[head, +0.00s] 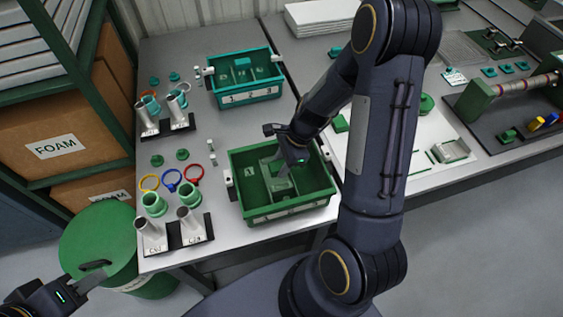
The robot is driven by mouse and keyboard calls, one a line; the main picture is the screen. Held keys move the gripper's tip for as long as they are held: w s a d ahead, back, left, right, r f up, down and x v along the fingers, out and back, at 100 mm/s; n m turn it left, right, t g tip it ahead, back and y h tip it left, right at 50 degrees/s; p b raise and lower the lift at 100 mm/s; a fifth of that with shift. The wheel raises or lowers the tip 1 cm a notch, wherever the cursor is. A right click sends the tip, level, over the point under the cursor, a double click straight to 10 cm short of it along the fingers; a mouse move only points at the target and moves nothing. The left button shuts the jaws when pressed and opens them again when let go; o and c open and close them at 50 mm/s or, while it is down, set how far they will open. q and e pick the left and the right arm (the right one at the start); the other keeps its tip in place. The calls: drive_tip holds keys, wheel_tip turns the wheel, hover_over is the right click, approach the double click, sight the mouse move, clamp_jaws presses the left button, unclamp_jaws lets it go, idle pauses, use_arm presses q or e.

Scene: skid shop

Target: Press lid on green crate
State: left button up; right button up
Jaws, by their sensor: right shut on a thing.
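The green crate (257,214) stands on the near part of the grey table, with white clips at its sides. Its top looks open and its compartments show inside. My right gripper (283,172) points down into the crate and is shut on a small pale green part (270,168), partly hidden by the gripper. I cannot make out a separate crate lid. My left gripper (91,274) is at the lower left, above the green drum (98,236), empty; its fingers look apart.
A teal crate (250,97) stands farther back. Left of the crates are metal tubes in black stands (190,243), coloured rings (172,180) and green fittings (154,203). A shelf with FOAM boxes (65,145) is at the left. My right arm hides part of the right table.

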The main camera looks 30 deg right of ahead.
drive_tip(key=o, duration=1.6)
drive_tip(key=shift+o, duration=0.2)
drive_tip(key=shift+r, duration=0.1)
wheel_tip(320, 180, up, 8)
drive_tip(key=p, duration=0.7)
clamp_jaws()
idle(0.6)
